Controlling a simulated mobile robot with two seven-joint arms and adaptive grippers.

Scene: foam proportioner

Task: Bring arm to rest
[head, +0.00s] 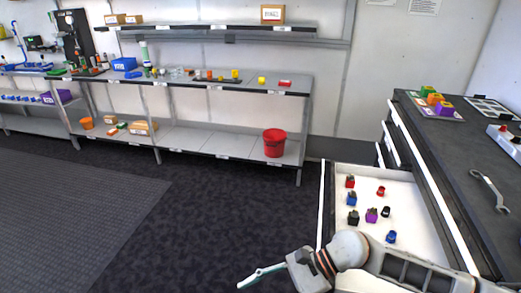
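My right arm comes in from the lower right, in front of the open drawer. Its gripper (262,276) points left over the dark floor, low in the view. The slim pale fingers with teal edges show from the side, so I cannot tell if they are open or shut. I see nothing held between them. My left arm and gripper are not in view.
The open white drawer (403,190) holds several small coloured parts and sticks out from the dark cabinet (455,145). A wrench (490,191) lies on the cabinet top. A stocked shelf (200,80) with a red bucket (274,143) stands behind. The floor (190,225) at left is clear.

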